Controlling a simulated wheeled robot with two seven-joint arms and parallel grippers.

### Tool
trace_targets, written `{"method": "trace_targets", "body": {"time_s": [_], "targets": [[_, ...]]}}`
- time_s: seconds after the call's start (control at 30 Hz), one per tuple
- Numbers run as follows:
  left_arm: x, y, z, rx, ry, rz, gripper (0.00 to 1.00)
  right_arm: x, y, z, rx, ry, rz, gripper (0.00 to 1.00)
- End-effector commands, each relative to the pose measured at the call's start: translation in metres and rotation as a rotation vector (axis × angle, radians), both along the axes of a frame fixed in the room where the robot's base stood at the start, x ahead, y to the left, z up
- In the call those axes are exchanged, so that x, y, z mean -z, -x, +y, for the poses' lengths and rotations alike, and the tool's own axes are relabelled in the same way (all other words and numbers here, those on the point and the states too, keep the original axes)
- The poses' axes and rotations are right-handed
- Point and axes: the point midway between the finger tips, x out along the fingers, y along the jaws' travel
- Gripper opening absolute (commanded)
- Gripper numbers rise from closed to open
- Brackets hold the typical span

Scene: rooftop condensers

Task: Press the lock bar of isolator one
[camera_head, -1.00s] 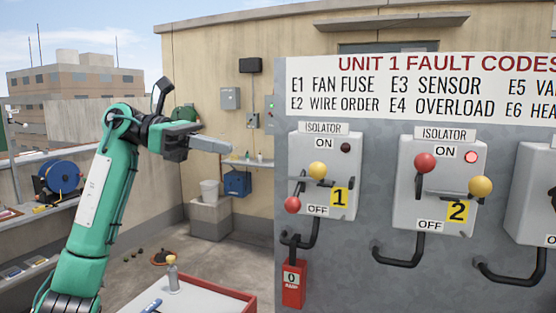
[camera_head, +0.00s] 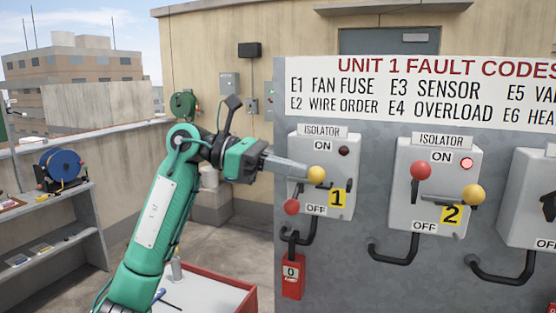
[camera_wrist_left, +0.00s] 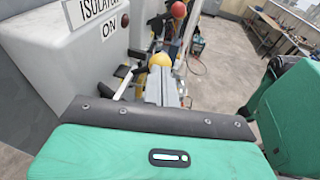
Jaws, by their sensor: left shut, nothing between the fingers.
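Isolator one (camera_head: 339,155) is a pale grey box with a yellow "1" label on the grey panel. Its yellow ball (camera_head: 316,173) is on the bar near the box's middle, and its red ball (camera_head: 291,207) is low, near OFF. Its small lamp (camera_head: 344,151) is dark. My left gripper (camera_head: 304,170) is shut and empty, its tips right by the yellow ball; I cannot tell whether they touch. In the left wrist view the yellow ball (camera_wrist_left: 161,60) shows just beyond the fingers (camera_wrist_left: 162,85). My right gripper is not in view.
Isolator two (camera_head: 433,160) stands to the right, its lamp lit red, its red ball (camera_head: 421,170) up near ON. A red padlock tag (camera_head: 292,276) hangs below isolator one. A red-edged tray table (camera_head: 210,290) stands below my left arm.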

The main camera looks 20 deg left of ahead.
Motion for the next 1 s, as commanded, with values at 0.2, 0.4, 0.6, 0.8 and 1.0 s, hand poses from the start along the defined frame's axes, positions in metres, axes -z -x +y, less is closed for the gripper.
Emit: {"method": "trace_targets", "body": {"time_s": [0.2, 0.4, 0.6, 0.8, 1.0], "targets": [[0.000, 0.000, 0.000, 0.000, 0.000, 0.000, 0.00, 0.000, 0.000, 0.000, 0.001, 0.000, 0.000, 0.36], [0.001, 0.000, -0.012, 0.002, -0.001, 0.001, 0.00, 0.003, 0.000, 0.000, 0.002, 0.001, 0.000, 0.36], [0.001, 0.002, -0.040, 0.001, -0.001, -0.002, 0.00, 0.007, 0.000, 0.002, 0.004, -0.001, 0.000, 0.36], [0.000, 0.002, -0.042, 0.002, 0.000, 0.000, 0.00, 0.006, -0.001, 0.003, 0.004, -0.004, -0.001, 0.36], [0.000, 0.002, -0.040, 0.001, 0.000, 0.000, 0.00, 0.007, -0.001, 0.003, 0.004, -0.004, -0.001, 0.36]]}}
